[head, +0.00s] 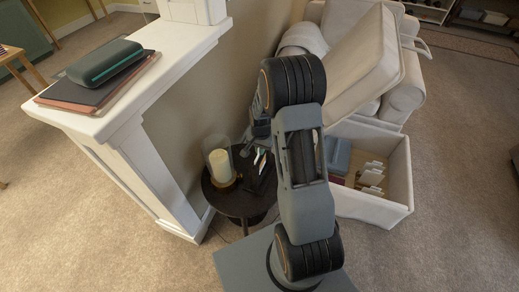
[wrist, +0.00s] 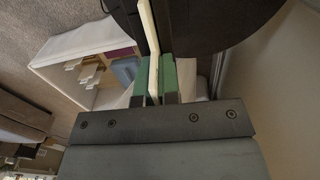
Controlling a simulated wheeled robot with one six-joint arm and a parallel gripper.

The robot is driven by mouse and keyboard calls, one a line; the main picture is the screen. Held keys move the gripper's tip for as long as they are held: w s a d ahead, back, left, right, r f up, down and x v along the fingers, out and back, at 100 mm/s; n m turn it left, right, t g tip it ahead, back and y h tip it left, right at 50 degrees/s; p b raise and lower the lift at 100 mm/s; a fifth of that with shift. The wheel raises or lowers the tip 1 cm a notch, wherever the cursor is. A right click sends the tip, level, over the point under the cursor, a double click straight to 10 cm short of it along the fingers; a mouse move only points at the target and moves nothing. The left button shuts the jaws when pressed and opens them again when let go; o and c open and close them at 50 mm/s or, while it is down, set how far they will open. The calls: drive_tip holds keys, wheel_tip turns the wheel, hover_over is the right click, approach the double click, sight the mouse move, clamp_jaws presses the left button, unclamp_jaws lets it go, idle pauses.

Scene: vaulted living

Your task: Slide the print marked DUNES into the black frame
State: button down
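A thin cream card (wrist: 148,28), seen edge-on in the wrist view, stands between the green pads of my gripper (wrist: 155,78). The pads appear closed on it. Its face and any DUNES marking are not visible. In the head view my gripper (head: 260,152) is small and partly hidden by my arm, over the small round dark table (head: 226,203). A dark upright shape (head: 262,180) on that table, just below the gripper, looks like the black frame; its opening cannot be made out. I cannot tell whether the card touches it.
A cream candle in a glass (head: 220,165) stands on the round table, left of the gripper. A white open box (head: 398,190) with cards and a blue item is to the right, by a pale armchair (head: 365,65). A white ledge (head: 150,80) and wall border the left.

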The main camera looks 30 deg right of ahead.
drive_tip(key=shift+s+f, duration=0.15)
drive_tip(key=shift+f, duration=0.2)
drive_tip(key=c, duration=1.5)
unclamp_jaws()
drive_tip(key=shift+o, duration=1.2)
drive_tip(key=shift+r, duration=0.25)
wheel_tip(320, 180, up, 14)
drive_tip(key=p, duration=0.1)
